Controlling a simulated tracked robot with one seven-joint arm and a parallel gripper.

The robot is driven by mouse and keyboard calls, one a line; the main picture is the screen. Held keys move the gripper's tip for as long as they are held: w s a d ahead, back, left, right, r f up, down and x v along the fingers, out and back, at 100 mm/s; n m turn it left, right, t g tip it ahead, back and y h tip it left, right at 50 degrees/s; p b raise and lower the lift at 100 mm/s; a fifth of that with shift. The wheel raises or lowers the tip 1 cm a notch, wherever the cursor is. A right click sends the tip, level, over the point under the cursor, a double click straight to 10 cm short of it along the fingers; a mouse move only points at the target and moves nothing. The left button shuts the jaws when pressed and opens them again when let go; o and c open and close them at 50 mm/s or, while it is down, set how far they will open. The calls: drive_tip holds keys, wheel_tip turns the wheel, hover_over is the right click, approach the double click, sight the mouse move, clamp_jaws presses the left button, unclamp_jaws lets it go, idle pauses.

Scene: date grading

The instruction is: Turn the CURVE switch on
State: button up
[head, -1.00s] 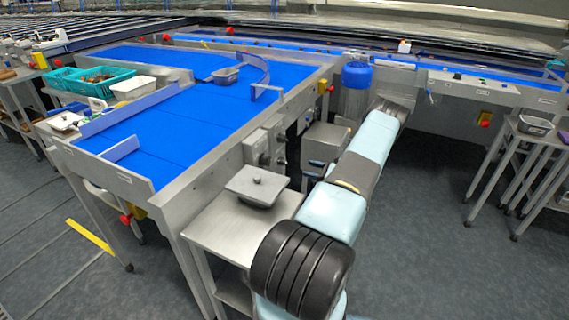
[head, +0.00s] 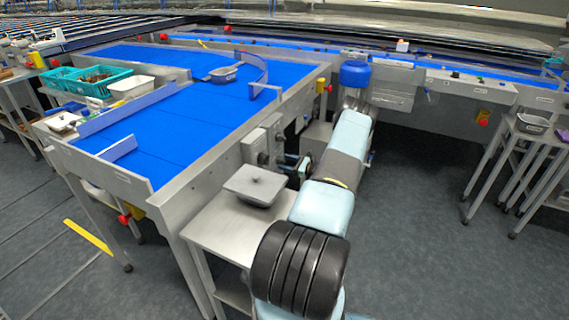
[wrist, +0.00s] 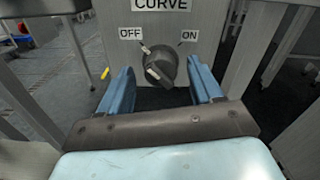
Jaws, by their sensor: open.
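The CURVE switch (wrist: 160,66) is a dark rotary knob on a grey panel in the wrist view. OFF is printed at its upper left and ON at its upper right. A pale mark on the knob's upper left lies toward OFF. My gripper (wrist: 160,74) is open, with one blue finger on each side of the knob's lower part; I cannot tell whether either touches it. In the head view my gripper (head: 291,166) is beside the grey control boxes on the conveyor's side (head: 256,143). The switch's lettering cannot be read there.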

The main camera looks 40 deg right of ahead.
drive_tip(key=shift+w+a, duration=0.25)
drive_tip(key=shift+w, duration=0.4)
drive_tip(key=shift+c, duration=0.2)
drive_tip(key=c, duration=1)
